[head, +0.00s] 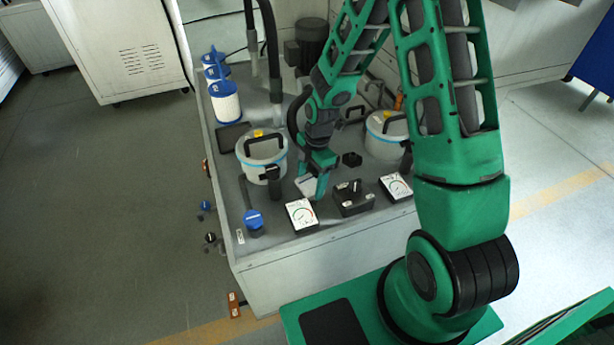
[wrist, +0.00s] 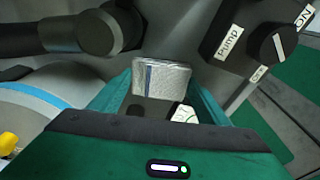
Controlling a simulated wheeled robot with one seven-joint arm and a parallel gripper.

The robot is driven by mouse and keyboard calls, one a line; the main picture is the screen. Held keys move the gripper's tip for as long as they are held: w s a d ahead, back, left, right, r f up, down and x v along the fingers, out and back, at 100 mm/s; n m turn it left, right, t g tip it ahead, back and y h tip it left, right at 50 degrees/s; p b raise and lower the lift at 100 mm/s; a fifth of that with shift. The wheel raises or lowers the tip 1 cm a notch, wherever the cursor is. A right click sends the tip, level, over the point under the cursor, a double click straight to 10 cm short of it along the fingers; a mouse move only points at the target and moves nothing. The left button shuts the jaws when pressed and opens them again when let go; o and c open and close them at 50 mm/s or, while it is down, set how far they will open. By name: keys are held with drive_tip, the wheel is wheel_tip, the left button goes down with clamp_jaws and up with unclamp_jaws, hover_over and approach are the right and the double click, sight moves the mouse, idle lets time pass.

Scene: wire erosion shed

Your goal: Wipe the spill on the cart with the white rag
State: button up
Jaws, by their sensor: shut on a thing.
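My gripper (head: 318,184) is low over the cart top (head: 262,222), pointing down among the fittings. In the wrist view my gripper (wrist: 161,92) is shut on the white rag (wrist: 161,77), a folded pale pad with a thin blue stripe. The rag (head: 306,187) shows as a small pale patch beside the fingers in the head view. I cannot tell whether it touches the cart top. I cannot make out the spill in either view; the arm and fittings hide parts of the top.
Close around my gripper stand a white-faced gauge (head: 301,215), a black switch box (head: 353,198) and a lidded canister (head: 262,157). A second gauge (head: 396,187) and canister (head: 386,135) are to the right. White filter cartridges (head: 224,101) line the left edge. Hoses rise at the back.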

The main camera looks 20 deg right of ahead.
sight(307, 175)
drive_tip(key=shift+s+a+f, duration=0.1)
drive_tip(key=shift+s+a, duration=0.05)
drive_tip(key=shift+s, duration=1.55)
drive_tip(key=shift+s+a+f, duration=0.1)
drive_tip(key=shift+s+a, duration=0.05)
drive_tip(key=shift+s, duration=0.75)
drive_tip(key=shift+c, duration=0.8)
drive_tip(key=shift+f, duration=0.1)
drive_tip(key=shift+c, duration=0.5)
drive_tip(key=shift+w, duration=1.9)
drive_tip(key=shift+c, duration=0.2)
drive_tip(key=shift+w+d, duration=0.2)
drive_tip(key=shift+w, duration=1.65)
drive_tip(key=shift+w+d, duration=0.15)
drive_tip(key=shift+w, duration=0.5)
